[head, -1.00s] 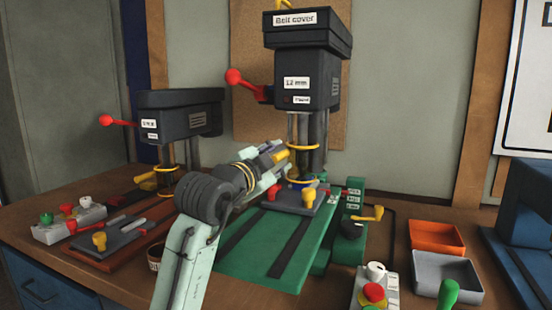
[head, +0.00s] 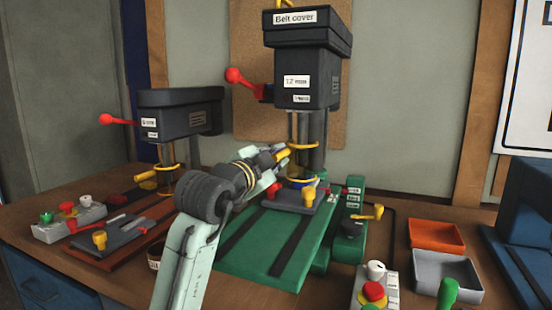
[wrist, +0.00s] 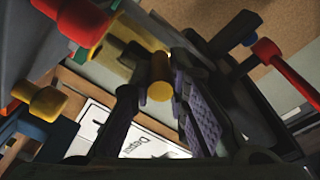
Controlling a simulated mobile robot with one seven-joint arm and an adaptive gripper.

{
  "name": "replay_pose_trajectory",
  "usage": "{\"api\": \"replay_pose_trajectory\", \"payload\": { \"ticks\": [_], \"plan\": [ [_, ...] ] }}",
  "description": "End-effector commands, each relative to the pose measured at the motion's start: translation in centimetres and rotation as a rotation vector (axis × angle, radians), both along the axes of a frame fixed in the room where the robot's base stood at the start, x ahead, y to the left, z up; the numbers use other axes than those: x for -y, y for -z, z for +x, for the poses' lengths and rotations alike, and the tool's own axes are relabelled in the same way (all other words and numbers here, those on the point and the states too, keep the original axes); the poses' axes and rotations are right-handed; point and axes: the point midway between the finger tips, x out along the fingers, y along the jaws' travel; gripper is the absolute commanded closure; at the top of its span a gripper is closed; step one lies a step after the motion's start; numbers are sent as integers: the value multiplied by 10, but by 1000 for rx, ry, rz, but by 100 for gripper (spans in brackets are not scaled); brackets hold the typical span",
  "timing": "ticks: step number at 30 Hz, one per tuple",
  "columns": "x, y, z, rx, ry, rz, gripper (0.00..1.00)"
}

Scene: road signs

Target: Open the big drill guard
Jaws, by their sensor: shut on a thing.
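The big drill (head: 308,75) is the taller dark machine with the "Belt cover" label and a red feed lever (head: 233,76). Its guard shows as yellow rings (head: 303,147) around the spindle, above a grey vise (head: 291,200). The guard's yellow handle (head: 283,154) sticks out to the left of the rings. My gripper (head: 277,163) reaches it from the lower left and is shut on this handle. In the wrist view, the round yellow handle end (wrist: 159,79) sits between the two dark fingers. The fingers partly hide the guard.
The smaller drill (head: 180,115) stands to the left with its own yellow handle (head: 146,176). A control box (head: 68,219) is at its front left. Orange (head: 437,235) and grey (head: 446,270) trays lie at the right. A control box with a red button (head: 374,290) is in front.

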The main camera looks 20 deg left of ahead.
Motion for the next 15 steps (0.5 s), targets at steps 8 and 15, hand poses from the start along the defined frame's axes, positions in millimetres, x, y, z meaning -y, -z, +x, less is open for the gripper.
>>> {"api": "replay_pose_trajectory", "payload": {
  "ticks": [8, 15],
  "plan": [
    [0, -8, 0, 2, -1, 0, 100],
    [0, -54, 0, 2, 0, 1, 100]
  ]
}}
